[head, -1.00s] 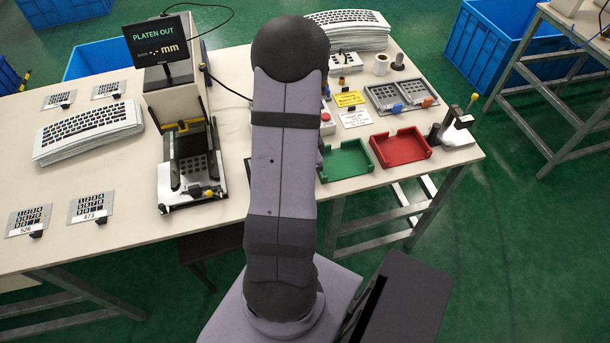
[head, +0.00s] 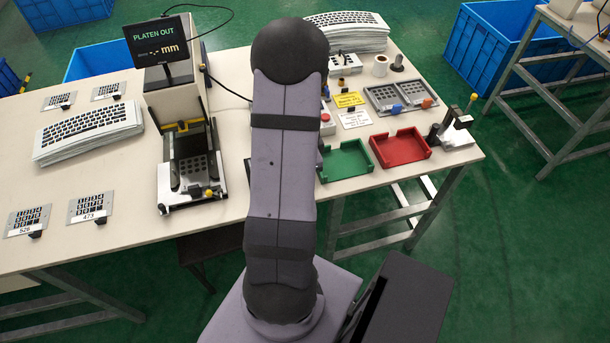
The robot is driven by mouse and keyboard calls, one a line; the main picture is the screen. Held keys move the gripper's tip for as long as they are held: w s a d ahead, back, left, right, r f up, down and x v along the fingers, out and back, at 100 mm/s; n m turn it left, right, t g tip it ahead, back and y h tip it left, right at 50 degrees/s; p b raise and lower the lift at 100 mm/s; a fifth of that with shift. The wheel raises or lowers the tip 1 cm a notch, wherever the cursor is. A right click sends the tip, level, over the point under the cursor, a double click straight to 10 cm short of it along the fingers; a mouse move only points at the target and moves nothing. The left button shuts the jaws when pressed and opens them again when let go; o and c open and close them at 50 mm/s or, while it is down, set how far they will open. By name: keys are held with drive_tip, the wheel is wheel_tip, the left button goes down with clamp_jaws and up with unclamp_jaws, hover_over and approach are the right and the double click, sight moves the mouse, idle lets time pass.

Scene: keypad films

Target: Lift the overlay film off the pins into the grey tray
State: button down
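A press-like machine (head: 172,104) stands left of my arm, with its platen (head: 185,200) out in front. A dark grid of keypad-like cells (head: 193,166) shows on the platen. The pins and any clear overlay film on them are too small to tell. A grey tray (head: 383,101) with two compartments lies at the back right of the table, a blue and an orange piece at its front edge. My gripper is not in view; my arm hides the table in the middle, and the gripper may be behind it.
The screen (head: 158,50) reads "PLATEN OUT". A green tray (head: 347,162) and a red tray (head: 400,148) lie at the front right. Stacked white keyboards (head: 88,132) lie at the left, with several keypad plates (head: 90,205). A small fixture (head: 455,129) stands at the right edge.

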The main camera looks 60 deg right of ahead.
drive_tip(key=a+f, duration=0.1)
drive_tip(key=s+a+f, duration=0.1)
drive_tip(key=f, duration=0.1)
drive_tip(key=shift+f+y, duration=0.15)
drive_tip(key=shift+y, duration=0.15)
drive_tip(key=c, duration=1.9)
unclamp_jaws()
drive_tip(key=shift+c, duration=0.2)
wheel_tip(320, 180, up, 11)
drive_tip(key=d+p, duration=0.1)
drive_tip(key=p, duration=0.8)
drive_tip(key=shift+w+d+p, duration=0.15)
drive_tip(key=shift+w+p, duration=0.1)
drive_tip(key=shift+p, duration=0.05)
